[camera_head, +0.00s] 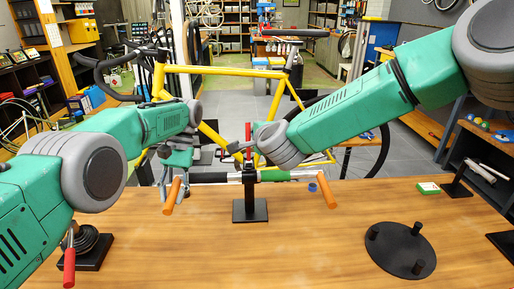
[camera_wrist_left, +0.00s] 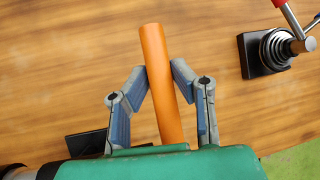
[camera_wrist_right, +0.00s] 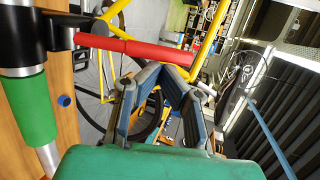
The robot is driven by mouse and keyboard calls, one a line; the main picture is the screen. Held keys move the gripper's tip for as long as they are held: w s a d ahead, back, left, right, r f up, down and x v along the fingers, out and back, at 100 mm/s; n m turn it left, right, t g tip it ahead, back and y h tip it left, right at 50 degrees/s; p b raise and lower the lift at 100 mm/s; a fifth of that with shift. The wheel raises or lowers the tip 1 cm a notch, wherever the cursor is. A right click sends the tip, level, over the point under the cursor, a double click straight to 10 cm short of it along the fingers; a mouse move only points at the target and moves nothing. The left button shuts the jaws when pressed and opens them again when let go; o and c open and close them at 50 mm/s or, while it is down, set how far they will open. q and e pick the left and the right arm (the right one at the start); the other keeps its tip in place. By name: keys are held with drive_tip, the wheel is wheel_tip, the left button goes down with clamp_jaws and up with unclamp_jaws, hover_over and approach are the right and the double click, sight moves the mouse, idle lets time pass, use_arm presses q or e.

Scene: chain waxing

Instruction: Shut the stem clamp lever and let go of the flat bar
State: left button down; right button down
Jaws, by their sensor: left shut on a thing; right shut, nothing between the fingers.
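The flat bar (camera_head: 212,177) runs across the stem clamp (camera_head: 249,177) on its black stand, with an orange grip at each end. My left gripper (camera_head: 175,182) is shut on the left orange grip (camera_wrist_left: 160,85), which passes between its fingers in the left wrist view (camera_wrist_left: 158,72). The red clamp lever (camera_head: 248,131) points up from the clamp in the head view. In the right wrist view the lever (camera_wrist_right: 130,43) stretches from the black clamp body past my right gripper's fingertips (camera_wrist_right: 165,68). The right gripper is shut and empty beside the lever; whether they touch is unclear.
A black round plate with pegs (camera_head: 400,249) lies at the right of the wooden table. A small black-based fixture with a red handle (camera_head: 69,262) stands at the left front. A blue ring (camera_head: 312,187) lies near the right grip. A yellow bicycle (camera_head: 220,71) stands behind the table.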

drive_tip(key=w+f, duration=0.4)
drive_tip(key=w, duration=0.2)
drive_tip(key=shift+a+f, duration=0.15)
drive_tip(key=shift+a, duration=0.15)
idle(0.3)
drive_tip(key=shift+w, duration=0.1)
